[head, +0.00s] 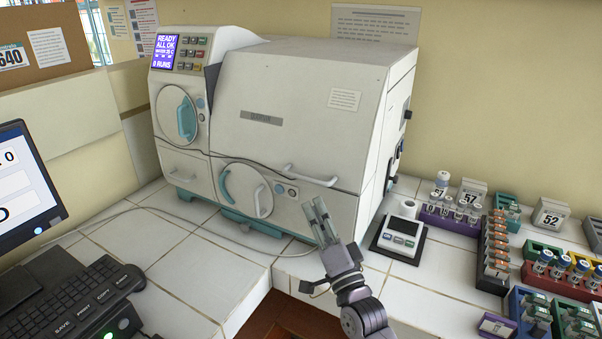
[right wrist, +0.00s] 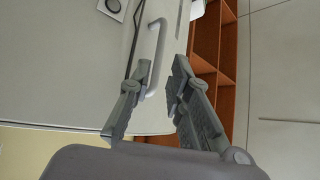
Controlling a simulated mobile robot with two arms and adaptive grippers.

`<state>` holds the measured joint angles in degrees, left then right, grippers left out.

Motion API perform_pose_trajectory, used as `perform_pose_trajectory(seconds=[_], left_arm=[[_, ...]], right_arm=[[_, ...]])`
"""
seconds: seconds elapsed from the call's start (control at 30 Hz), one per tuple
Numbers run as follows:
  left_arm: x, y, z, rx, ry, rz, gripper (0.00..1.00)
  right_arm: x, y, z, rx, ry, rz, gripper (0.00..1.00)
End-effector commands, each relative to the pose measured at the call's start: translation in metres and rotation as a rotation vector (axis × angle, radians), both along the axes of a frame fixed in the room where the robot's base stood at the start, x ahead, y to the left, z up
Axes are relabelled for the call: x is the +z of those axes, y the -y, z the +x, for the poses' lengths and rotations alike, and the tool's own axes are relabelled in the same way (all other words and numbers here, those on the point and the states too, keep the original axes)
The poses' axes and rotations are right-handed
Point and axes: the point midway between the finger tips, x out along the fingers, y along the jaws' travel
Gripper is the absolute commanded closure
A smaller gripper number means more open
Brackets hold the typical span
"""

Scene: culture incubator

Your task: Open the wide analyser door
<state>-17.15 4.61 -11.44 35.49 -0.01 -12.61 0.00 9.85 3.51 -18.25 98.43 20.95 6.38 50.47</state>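The white analyser (head: 300,60) stands on the tiled bench against the wall. Its wide door (head: 285,115) is the large upper front panel, and it looks closed. A pale bar handle (head: 310,175) sits low on the door's right part. My right gripper (head: 316,208) is below and slightly right of this handle, with its fingers pointing up. In the right wrist view, the gripper (right wrist: 163,75) is open, and a pale bar handle (right wrist: 155,50) shows beyond and between the fingertips. I cannot tell whether the fingers touch it. My left gripper is not in view.
Lower round hatch (head: 245,190) and left round hatch (head: 177,113) are on the analyser's front. A small scale (head: 398,238) stands right of my right gripper, with vial racks (head: 455,215) beyond. A monitor (head: 25,185) and keyboard (head: 75,302) are at left.

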Motion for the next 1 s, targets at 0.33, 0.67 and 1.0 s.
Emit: perform_pose_trajectory(seconds=[0.33, 0.67, 1.0], left_arm=[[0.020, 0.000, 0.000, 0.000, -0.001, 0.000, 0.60], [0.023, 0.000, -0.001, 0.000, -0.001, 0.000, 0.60], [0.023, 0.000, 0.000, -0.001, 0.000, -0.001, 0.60]], right_arm=[[0.031, -0.021, 0.064, 0.000, 0.001, -0.002, 0.82], [0.038, -0.028, 0.087, 0.000, -0.001, -0.001, 0.82], [0.038, -0.028, 0.087, 0.000, -0.001, -0.001, 0.87]])
